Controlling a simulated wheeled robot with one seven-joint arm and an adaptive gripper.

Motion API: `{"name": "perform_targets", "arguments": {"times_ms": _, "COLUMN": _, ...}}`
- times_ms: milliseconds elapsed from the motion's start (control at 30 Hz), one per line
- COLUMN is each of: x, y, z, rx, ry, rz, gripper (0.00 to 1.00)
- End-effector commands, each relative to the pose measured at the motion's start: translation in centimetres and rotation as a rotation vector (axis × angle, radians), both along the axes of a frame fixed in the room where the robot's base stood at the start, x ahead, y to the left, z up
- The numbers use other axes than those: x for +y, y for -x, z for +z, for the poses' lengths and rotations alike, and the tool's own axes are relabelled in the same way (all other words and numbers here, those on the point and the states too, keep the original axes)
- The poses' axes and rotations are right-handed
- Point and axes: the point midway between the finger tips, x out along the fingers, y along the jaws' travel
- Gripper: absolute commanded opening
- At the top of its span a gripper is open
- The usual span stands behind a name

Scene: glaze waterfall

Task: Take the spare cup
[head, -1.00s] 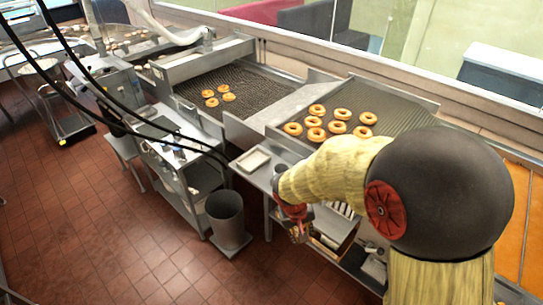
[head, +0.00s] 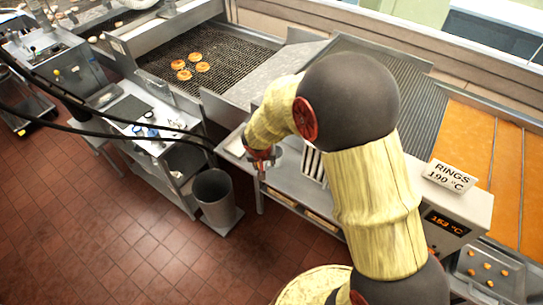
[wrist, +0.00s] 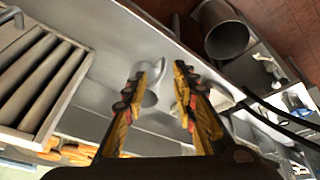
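A pale grey cup (wrist: 152,84) stands on the steel counter (wrist: 95,85) in the wrist view, partly hidden by the left finger. My gripper (wrist: 159,78) is open, with its yellow and black fingers apart on either side of the cup's area. I cannot tell whether a finger touches it. In the head view my gripper (head: 263,160) is over the steel side counter, below my bent arm. The cup is not distinguishable in the head view, where my arm covers that part of the counter.
A slatted rack (wrist: 38,75) stands left of the cup in the wrist view; it also shows in the head view (head: 313,164). A grey bin (head: 213,195) stands on the floor by the counter. Doughnuts (head: 193,64) lie on a mesh. A "RINGS 190 °C" sign (head: 449,177) stands right.

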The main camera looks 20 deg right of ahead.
Motion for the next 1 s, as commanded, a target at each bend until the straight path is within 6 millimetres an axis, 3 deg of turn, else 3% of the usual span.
{"name": "perform_targets", "arguments": {"times_ms": 333, "x": 0.2, "y": -0.5, "z": -0.4, "rx": -0.028, "ry": -0.039, "rz": -0.072, "gripper": 0.28}}
{"name": "perform_targets", "arguments": {"times_ms": 1000, "x": -1.0, "y": -3.3, "z": -7.0, "rx": -0.028, "ry": -0.04, "rz": -0.072, "gripper": 0.28}}
